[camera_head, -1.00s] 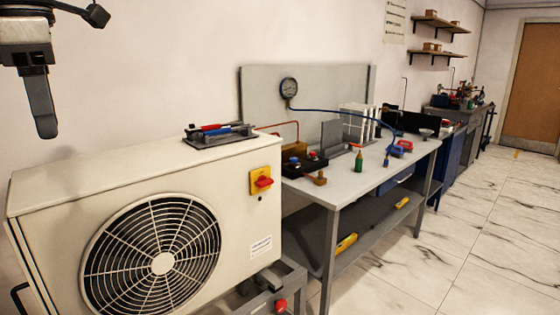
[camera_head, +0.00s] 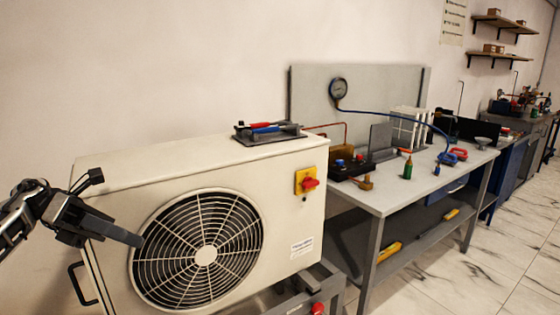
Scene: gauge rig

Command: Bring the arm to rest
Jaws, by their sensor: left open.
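My left gripper (camera_head: 118,232) comes in from the left edge, dark grey and black, its finger pointing right. It is open and empty, in front of the left part of the fan unit (camera_head: 110,178). I cannot tell how far it stands from the unit's front face. My right gripper is out of view.
A tray with red and blue tools (camera_head: 268,131) lies on top of the fan unit. A yellow and red switch (camera_head: 306,181) sits on its front. To the right stands a workbench (camera_head: 385,200) with a gauge (camera_head: 338,88) and blue hose.

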